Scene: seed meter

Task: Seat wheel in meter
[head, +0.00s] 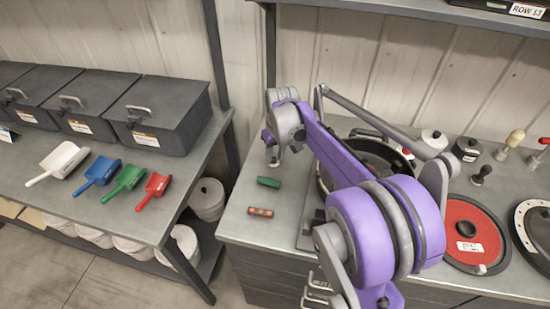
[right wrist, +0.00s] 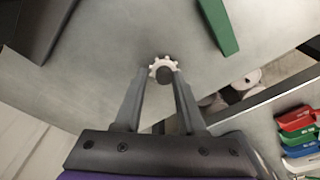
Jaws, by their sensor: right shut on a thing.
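My right gripper (head: 273,158) hangs above the left end of the workbench. In the right wrist view its fingers (right wrist: 160,80) are shut on a small white toothed wheel (right wrist: 155,66) with a dark middle. The wheel is at the fingertips, with grey bench surface beyond it. In the head view I cannot make the wheel out clearly. A dark round housing (head: 322,184), likely the meter, stands on the bench to the right of the gripper. My purple right arm hides much of it. The wheel and the housing are apart. My left gripper is not in view.
A green block (head: 268,182) and an orange-marked bar (head: 260,212) lie near the gripper. A red disc (head: 465,218) and several knobbed parts are on the right. A left shelf holds grey bins (head: 160,110) and coloured scoops (head: 97,172). A gap separates shelf and bench.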

